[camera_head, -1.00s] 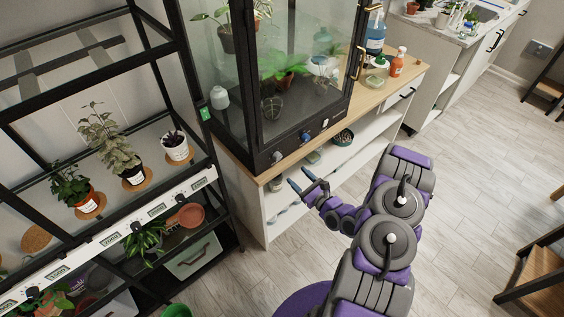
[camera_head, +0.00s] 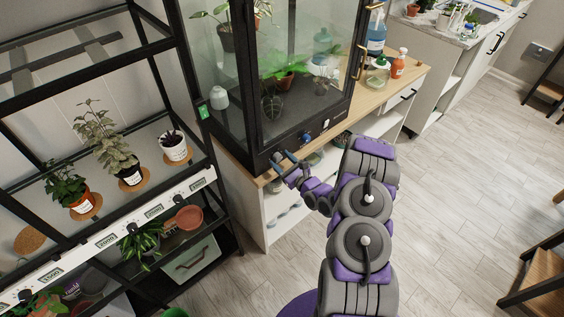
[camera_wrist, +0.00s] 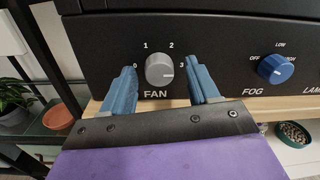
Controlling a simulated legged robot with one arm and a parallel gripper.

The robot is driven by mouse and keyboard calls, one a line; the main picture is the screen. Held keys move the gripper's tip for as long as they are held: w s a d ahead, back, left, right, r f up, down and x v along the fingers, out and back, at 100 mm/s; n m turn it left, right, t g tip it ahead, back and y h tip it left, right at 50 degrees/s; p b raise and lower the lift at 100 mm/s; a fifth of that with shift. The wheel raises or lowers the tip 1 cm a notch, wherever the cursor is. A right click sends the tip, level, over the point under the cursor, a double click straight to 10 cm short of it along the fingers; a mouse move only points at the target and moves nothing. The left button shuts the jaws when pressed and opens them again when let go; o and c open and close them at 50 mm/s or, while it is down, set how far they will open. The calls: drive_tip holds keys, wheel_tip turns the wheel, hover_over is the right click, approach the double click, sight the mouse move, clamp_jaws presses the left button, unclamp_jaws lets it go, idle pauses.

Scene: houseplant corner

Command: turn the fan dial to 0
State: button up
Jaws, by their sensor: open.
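The fan dial (camera_wrist: 159,68) is a grey knob on the black front panel of the glass cabinet, above the word FAN, with marks 0 to 3 around it. Its white pointer line is towards the right, near the 3. My gripper (camera_wrist: 163,80) is open, with one blue finger on each side of the dial in the wrist view. I cannot tell whether the fingers touch it. In the head view my gripper (camera_head: 283,160) is at the cabinet's lower front corner and hides the dial.
A blue fog dial (camera_wrist: 275,68) is to the right on the same panel. The glass cabinet (camera_head: 262,140) stands on a wooden-topped shelf unit (camera_head: 232,146). A black plant rack (camera_head: 215,185) stands close on the left.

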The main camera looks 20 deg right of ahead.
drive_tip(key=shift+c, duration=0.3)
drive_tip(key=c, duration=1)
